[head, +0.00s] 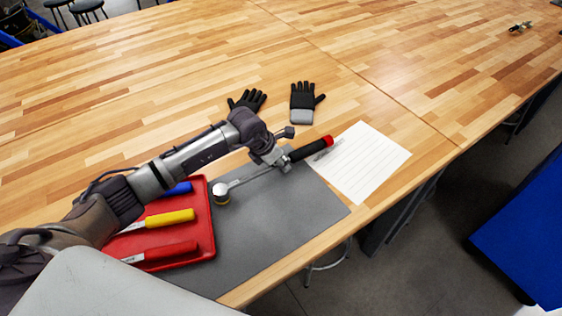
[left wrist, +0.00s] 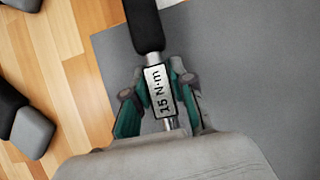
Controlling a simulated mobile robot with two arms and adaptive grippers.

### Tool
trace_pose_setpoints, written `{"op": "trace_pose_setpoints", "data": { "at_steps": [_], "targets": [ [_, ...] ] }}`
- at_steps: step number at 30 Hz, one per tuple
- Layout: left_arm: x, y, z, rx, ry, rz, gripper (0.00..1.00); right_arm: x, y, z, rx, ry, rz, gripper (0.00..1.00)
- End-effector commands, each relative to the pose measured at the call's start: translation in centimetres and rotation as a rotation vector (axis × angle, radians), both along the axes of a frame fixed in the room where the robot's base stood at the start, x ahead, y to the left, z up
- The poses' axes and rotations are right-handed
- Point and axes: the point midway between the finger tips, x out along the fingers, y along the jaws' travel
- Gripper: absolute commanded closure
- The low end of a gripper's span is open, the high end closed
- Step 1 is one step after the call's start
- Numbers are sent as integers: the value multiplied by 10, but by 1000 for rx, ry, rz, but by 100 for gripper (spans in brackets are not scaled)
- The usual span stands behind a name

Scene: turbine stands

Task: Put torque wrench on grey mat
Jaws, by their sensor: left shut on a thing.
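The torque wrench (head: 309,149) has a black handle with a red end and a silver shaft with a round head. It is over the grey mat (head: 285,225), its head near the red tray and its handle end near the paper. I cannot tell whether it touches the mat. My left gripper (head: 277,161) is shut on the wrench just below the handle. The right gripper is not in view.
A red tray (head: 206,222) with blue, yellow and red-handled tools lies at the mat's left. Black gloves (head: 302,100) lie behind the mat. A lined paper (head: 365,165) with a pen lies at the right. The wooden table beyond is mostly clear.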

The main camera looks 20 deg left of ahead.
Motion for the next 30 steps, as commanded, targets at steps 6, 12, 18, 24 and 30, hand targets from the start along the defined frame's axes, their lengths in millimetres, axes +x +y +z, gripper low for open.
{"op": "trace_pose_setpoints", "data": {
  "at_steps": [6, 12, 18, 24, 30],
  "targets": [
    [-1, 0, -2, 1, 4, 0, 51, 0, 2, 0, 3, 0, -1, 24],
    [-1, 1, -1, 1, 3, 1, 51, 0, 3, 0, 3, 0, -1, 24],
    [-1, 0, 13, 0, 2, 0, 51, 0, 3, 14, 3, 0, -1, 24],
    [-12, 12, 41, 3, -5, 0, 51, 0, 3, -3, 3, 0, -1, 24],
    [-28, 23, 82, 3, -4, 0, 51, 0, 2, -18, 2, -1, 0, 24]
  ]
}}
